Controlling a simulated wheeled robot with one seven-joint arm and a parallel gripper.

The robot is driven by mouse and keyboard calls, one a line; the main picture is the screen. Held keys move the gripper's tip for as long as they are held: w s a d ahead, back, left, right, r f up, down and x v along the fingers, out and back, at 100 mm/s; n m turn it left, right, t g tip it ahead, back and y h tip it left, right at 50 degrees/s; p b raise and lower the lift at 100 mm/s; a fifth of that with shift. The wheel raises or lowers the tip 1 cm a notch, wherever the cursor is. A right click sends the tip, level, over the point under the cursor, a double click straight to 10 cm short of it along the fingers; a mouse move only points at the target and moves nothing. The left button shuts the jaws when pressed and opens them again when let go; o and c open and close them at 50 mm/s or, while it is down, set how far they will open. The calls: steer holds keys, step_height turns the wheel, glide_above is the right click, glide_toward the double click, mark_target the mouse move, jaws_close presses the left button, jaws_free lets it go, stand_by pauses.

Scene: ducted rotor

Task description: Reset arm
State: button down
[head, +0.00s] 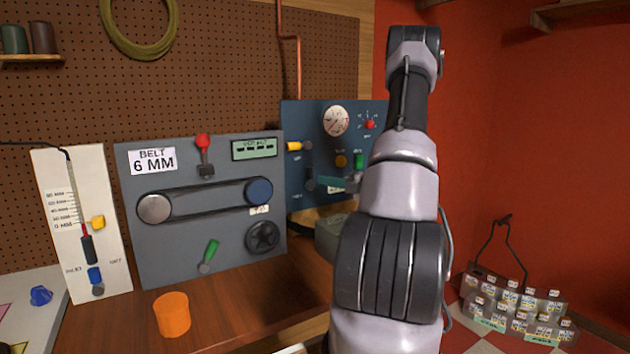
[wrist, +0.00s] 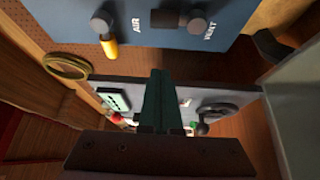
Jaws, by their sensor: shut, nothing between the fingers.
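My arm (head: 400,190) stands upright right of centre in the head view, bent at the top. It hides part of the blue panel behind it. My gripper (wrist: 160,100) shows in the wrist view as dark green fingers pressed together, with nothing between them. In that view the blue panel (wrist: 190,38) with AIR and VENT labels is at the top. The grey belt panel (wrist: 232,93) lies beyond the fingers. In the head view most of the gripper is hidden behind my arm.
The belt panel (head: 137,246) and a white gauge board (head: 70,180) stand on the left. An orange cylinder (head: 172,314) is on the wooden bench (head: 240,300). The blue panel (head: 300,130) is close behind my arm. A bottle rack (head: 487,320) sits low right; the red wall's front looks clear.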

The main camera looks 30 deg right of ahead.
steer(key=shift+s+d, duration=0.25)
steer(key=shift+s, duration=0.2)
steer(key=s+a+r+n+g, duration=0.3)
steer(key=a+r+n+g, duration=0.1)
steer(key=a+n, duration=0.3)
steer(key=s+a+r+n+g, duration=0.3)
steer(key=s+a+n, duration=0.1)
steer(key=a+n, duration=0.35)
steer(key=s+a+r+n+g, duration=0.35)
steer(key=a+n, duration=0.25)
steer(key=a, duration=0.2)
steer(key=s+a+r+n+t+h, duration=0.1)
steer(key=s+r+n+h, duration=0.3)
steer(key=s+n, duration=0.4)
steer(key=s+a+r+n+t+h, duration=0.1)
steer(key=s+r+n+h, duration=0.3)
steer(key=s+n, duration=0.4)
steer(key=a+n, duration=0.1)
steer(key=n, duration=0.6)
